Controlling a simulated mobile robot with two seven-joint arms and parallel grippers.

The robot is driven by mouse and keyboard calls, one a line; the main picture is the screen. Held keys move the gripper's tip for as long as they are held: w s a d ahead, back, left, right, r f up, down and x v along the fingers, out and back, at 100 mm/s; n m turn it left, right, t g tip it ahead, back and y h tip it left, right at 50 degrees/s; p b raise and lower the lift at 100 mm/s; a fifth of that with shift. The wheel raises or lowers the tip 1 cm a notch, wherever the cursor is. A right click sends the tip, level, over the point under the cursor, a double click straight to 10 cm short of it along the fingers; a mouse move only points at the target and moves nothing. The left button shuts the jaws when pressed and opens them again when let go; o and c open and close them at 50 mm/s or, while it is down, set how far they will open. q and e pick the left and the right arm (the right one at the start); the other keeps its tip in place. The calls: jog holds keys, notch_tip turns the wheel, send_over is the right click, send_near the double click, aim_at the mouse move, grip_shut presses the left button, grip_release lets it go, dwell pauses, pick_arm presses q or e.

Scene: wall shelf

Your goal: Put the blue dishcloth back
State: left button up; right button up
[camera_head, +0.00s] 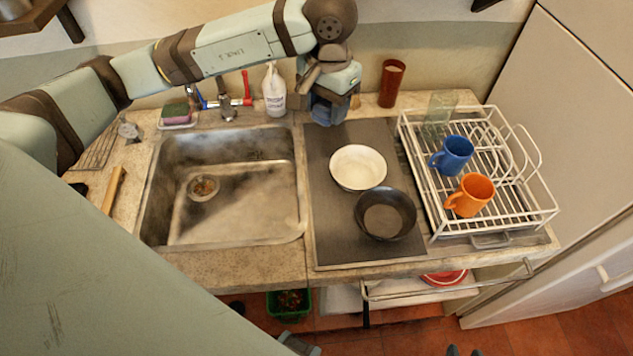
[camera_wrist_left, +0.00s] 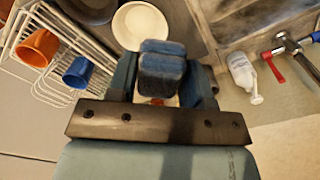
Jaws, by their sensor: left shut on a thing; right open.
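My left gripper (camera_head: 330,108) is over the back edge of the counter, between the white bottle and the dark red cup. It also shows in the left wrist view (camera_wrist_left: 162,85), shut on a blue-grey bundle, which I take to be the blue dishcloth (camera_wrist_left: 162,70). The gripper hides part of it, and its folds are hard to make out. No other blue cloth shows. Two dark tips at the bottom edge of the head view look like my right gripper (camera_head: 463,351), apart with nothing visible between them.
A white bowl (camera_head: 358,167) and a black bowl (camera_head: 385,214) stand on the dark board. The dish rack (camera_head: 545,212) holds a blue mug (camera_head: 452,155) and an orange mug (camera_head: 470,195). The sink (camera_head: 245,210) is empty. A white bottle (camera_head: 273,92) and dark red cup (camera_head: 391,83) stand near the wall.

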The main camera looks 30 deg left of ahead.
pick_arm(q)
jog(key=shift+a, duration=0.1)
notch_tip(320, 180, down, 20)
jog(key=b, duration=0.6)
jog(key=shift+r, duration=0.1)
jog(key=shift+f+b, duration=0.45)
jog(key=shift+b, duration=0.4)
jog(key=o, duration=0.9)
jog(key=shift+r, duration=0.15)
jog(key=shift+c, duration=0.2)
